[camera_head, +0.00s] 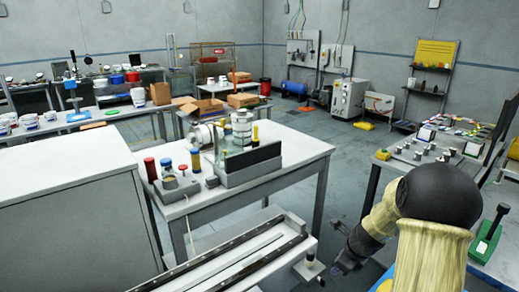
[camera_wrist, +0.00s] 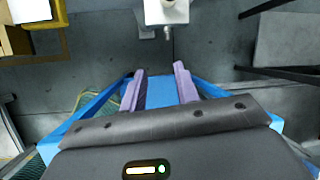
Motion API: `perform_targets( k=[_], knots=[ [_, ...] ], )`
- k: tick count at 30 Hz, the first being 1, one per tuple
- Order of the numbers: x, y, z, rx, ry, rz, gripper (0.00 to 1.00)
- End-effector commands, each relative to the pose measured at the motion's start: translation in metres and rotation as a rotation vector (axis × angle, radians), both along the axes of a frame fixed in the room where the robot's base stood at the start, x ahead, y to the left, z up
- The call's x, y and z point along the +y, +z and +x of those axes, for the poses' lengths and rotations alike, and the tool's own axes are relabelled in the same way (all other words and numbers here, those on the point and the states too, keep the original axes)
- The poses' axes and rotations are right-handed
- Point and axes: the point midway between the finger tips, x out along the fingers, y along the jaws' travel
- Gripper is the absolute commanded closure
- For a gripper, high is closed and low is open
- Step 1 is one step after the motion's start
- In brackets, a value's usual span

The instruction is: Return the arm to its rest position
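My arm reaches in from the lower right in the head view, with a black rounded joint and a beige sleeve. My gripper (camera_head: 345,262) is at its far end, low and small, to the right of the rail bench's end. In the wrist view my gripper (camera_wrist: 159,85) shows two purple fingers standing apart, with nothing held between them. Grey floor and a blue part lie behind the gap. A white block with a small metal tip (camera_wrist: 167,14) is beyond the fingertips and apart from them.
A worktable (camera_head: 285,182) carries a grey label device (camera_head: 250,165) and several bottles. A rail bench (camera_head: 235,258) with a small black-topped post (camera_head: 309,262) is close left of my gripper. A side bench (camera_head: 405,163) with tools stands right.

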Motion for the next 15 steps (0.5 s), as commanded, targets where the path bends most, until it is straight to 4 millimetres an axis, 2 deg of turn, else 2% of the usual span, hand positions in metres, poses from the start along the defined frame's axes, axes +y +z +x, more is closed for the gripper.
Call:
perform_targets(
  k=[1, 8, 15],
  knots=[
    [0.01, 0.015, -0.005, -0.003, 0.083, -0.034, 0.69],
    [0.054, 0.065, -0.046, -0.016, 0.622, -0.245, 0.69],
    [0.094, 0.116, -0.1, -0.037, 1.256, -0.467, 0.69]
  ],
)
